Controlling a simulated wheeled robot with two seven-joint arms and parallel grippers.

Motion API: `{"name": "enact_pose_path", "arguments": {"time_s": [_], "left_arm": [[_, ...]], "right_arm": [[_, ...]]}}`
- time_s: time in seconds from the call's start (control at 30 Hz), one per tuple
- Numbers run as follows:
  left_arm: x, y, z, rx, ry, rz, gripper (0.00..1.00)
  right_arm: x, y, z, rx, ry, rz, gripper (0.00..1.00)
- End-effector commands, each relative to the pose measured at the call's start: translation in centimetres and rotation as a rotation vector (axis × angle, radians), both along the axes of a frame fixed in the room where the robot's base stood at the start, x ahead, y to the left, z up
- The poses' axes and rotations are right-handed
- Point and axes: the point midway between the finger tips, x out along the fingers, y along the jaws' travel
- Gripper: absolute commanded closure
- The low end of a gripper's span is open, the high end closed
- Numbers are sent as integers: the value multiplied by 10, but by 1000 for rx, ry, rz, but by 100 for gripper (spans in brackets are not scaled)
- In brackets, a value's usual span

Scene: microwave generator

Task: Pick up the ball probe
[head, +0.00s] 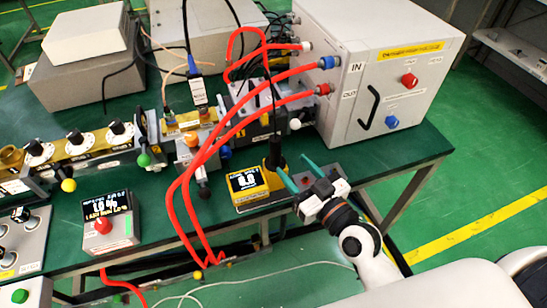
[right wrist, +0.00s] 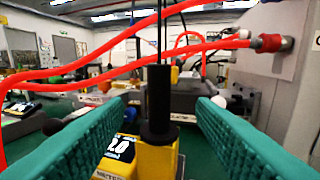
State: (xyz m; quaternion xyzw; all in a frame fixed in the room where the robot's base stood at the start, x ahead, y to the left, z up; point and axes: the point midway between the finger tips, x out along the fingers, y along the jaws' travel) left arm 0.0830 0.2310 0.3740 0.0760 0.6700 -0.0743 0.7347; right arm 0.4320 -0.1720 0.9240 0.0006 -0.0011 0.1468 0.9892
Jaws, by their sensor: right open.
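A black, upright cylindrical handle, which looks like the ball probe (head: 274,155), stands at the back of the yellow meter (head: 249,184) with a thin black cable running up from it. In the right wrist view the probe (right wrist: 158,98) is between the two teal fingers and a little ahead of them, apart from both. No ball end shows on it. My right gripper (head: 297,172) is open and empty, just right of the meter and probe. In the right wrist view its fingers (right wrist: 163,112) are spread wide. My left gripper is out of view.
Red hoses (head: 187,185) loop left of the meter, and cross above the probe in the wrist view. The grey generator box (head: 345,70) stands behind right. A waveguide bench with knobs (head: 95,146) fills the left. Bare green tabletop (head: 400,155) shows at right.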

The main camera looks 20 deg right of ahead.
Motion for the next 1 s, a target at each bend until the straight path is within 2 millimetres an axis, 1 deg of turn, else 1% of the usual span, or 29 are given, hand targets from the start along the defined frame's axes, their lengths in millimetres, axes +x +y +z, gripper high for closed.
{"name": "enact_pose_path", "arguments": {"time_s": [0.03, 0.1, 0.37, 0.5, 0.6, 0.73, 0.93, 1.0], "left_arm": [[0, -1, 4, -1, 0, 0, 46], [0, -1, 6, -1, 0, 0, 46], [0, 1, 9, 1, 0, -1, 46], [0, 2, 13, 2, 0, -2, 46], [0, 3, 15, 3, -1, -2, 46], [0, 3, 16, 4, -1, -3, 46], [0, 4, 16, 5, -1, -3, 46], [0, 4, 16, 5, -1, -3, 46]], "right_arm": [[10, 3, 3, 3, -2, 0, 49], [19, 6, 2, 2, -1, -1, 49], [39, 12, -2, 1, 1, 1, 49], [60, 19, -8, 3, 1, 1, 49], [72, 22, -8, 1, 1, 0, 49], [79, 24, -10, -1, 2, 0, 49], [79, 24, -10, -1, 3, 0, 49], [79, 24, -10, -1, 3, 0, 61]]}}
